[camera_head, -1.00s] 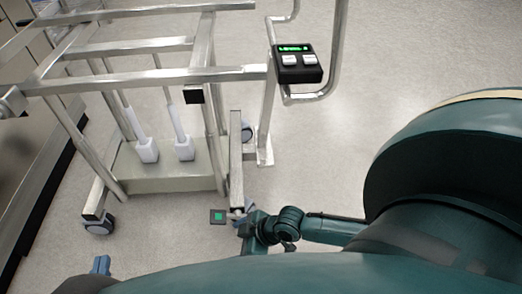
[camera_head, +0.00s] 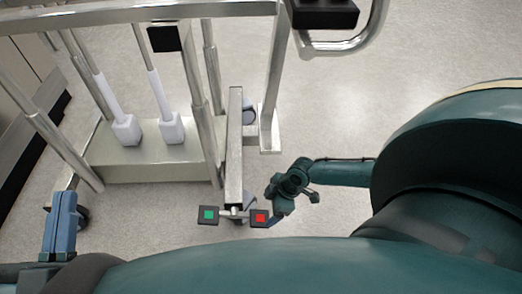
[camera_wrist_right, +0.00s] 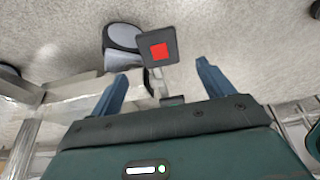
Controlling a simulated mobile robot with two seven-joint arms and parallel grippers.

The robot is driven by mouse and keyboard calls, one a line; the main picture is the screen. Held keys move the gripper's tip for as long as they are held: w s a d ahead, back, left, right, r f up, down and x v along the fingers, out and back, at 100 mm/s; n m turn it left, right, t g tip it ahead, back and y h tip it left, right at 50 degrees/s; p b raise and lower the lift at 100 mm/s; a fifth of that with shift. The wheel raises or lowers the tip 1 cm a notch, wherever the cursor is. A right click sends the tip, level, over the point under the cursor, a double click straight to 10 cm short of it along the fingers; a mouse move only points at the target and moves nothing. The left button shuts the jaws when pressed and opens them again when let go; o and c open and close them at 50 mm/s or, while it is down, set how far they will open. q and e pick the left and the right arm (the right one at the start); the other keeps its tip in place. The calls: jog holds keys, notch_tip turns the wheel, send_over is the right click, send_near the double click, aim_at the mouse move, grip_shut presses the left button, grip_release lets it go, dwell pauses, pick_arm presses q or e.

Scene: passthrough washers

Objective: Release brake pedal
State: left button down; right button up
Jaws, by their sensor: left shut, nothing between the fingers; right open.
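The brake pedal is a short metal bar at the foot of the steel cart frame, with a green-marked pad (camera_head: 208,215) on its left end and a red-marked pad (camera_head: 260,218) on its right end. I cannot tell which end sits lower. My right gripper (camera_head: 272,217) is open and empty beside the red pad; part of it is hidden. In the right wrist view the red pad (camera_wrist_right: 158,50) shows beyond and between the spread blue fingers of the right gripper (camera_wrist_right: 162,78). My left gripper (camera_head: 64,198) is shut and empty at the lower left, away from the pedal.
The cart's steel rail (camera_head: 150,12) and uprights stand over the pedal. A black control box (camera_head: 325,13) is at the top. Floor to the right is clear.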

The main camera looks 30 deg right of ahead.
jog(key=b+x, duration=0.3)
jog(key=x, duration=0.3)
jog(key=shift+w+f, duration=0.1)
jog(key=shift+f, duration=0.15)
jog(key=shift+w+a+f, duration=0.15)
jog(key=shift+a+f, duration=0.1)
jog(key=shift+f, duration=0.15)
pick_arm(q)
jog(key=r+m+h, duration=0.3)
jog(key=r+m+t+h, duration=0.1)
jog(key=r+m, duration=0.1)
jog(key=shift+a+r+h, duration=0.1)
jog(key=shift+a+h, duration=0.15)
jog(key=shift+h, duration=0.15)
pick_arm(e)
jog(key=shift+c, duration=0.3)
